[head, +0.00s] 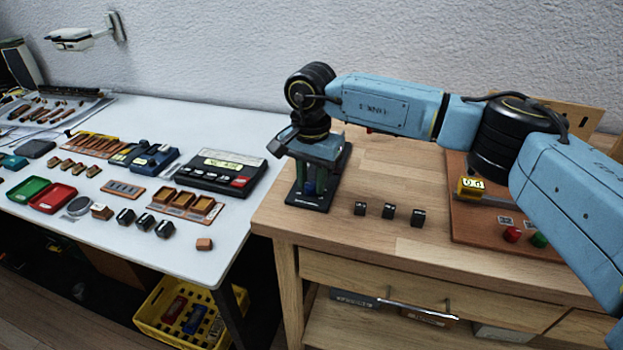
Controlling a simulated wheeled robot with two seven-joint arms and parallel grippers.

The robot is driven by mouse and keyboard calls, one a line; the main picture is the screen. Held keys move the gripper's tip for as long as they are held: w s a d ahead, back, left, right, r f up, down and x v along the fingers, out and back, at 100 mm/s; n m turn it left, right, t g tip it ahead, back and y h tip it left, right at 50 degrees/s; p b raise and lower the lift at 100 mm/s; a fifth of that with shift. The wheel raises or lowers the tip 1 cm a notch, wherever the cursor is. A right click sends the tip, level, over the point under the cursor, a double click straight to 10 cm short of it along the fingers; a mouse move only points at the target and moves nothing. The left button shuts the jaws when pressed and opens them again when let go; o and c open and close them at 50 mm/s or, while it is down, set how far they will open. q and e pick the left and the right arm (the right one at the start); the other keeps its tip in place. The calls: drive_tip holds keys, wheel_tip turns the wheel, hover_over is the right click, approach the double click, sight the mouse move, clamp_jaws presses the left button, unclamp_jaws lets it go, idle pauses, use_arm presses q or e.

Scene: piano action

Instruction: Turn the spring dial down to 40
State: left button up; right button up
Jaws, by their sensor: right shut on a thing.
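My right gripper (309,182) points down over a dark stand (308,203) at the left end of the wooden bench. Its fingers are shut on a small blue part of this stand, which I take to be the spring dial (310,188). The gripper and wrist hide most of the dial, and no scale or number on it can be read. My left gripper is not in view.
Three small black blocks (389,211) lie right of the stand. The white table (245,136) at left holds trays and devices. A yellow crate (150,318) is below.

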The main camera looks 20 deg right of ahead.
sight(311, 184)
drive_tip(key=n, duration=0.4)
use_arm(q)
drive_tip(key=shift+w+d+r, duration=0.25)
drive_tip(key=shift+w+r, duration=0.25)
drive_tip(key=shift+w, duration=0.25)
use_arm(e)
drive_tip(key=shift+n, duration=1.3)
drive_tip(key=o, duration=1)
use_arm(q)
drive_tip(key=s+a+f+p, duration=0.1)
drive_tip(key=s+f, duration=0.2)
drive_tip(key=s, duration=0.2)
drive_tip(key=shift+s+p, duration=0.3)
drive_tip(key=shift+p, duration=0.1)
use_arm(e)
wheel_tip(311, 184, up, 14)
drive_tip(key=shift+f, duration=0.25)
